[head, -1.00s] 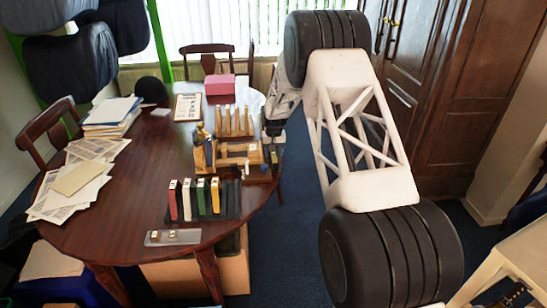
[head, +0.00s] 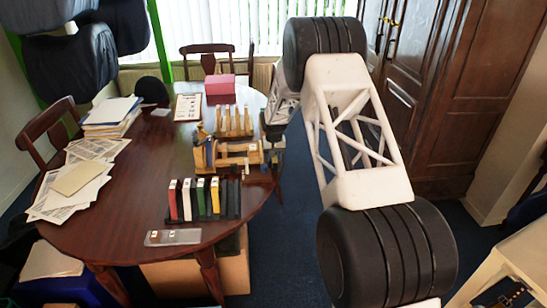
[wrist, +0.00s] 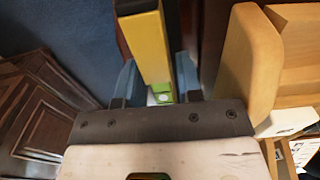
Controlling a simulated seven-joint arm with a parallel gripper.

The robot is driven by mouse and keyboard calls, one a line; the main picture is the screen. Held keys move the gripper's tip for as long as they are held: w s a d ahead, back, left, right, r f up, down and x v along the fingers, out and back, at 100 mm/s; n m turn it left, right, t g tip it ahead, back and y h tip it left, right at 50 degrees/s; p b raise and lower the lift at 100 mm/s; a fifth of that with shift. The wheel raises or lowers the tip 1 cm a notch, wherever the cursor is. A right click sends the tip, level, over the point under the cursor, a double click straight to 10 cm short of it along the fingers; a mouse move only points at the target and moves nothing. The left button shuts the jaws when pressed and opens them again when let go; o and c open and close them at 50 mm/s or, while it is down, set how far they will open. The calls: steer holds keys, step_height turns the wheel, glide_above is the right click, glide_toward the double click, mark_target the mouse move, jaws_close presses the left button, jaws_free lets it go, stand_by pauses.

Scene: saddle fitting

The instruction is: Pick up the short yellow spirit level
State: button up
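The short yellow spirit level (wrist: 150,45) lies between my fingers in the wrist view. It has a dark end at the top of the picture and a pale green vial close to my gripper. My gripper (wrist: 160,88) has a finger against each side of it, with no clear gap, and looks shut on it. In the head view my gripper (head: 274,132) is at the table's right edge, beside the wooden stand (head: 230,152). The level cannot be made out clearly there.
A dark rack (head: 232,205) holds several upright coloured levels on the table (head: 120,220). A clear tray (head: 172,237) lies at the front. Wooden parts (wrist: 245,60) stand close right of my gripper in the wrist view.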

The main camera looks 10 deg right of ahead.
jaws_close()
steer(key=shift+r, duration=0.15)
steer(key=shift+r, duration=1.45)
steer(key=shift+s+r, duration=0.2)
steer(key=shift+s, duration=0.05)
steer(key=s+d+r, duration=0.1)
steer(key=s, duration=1.4)
steer(key=shift+s+r, duration=0.2)
steer(key=shift+d, duration=0.1)
steer(key=shift+w+d, duration=0.1)
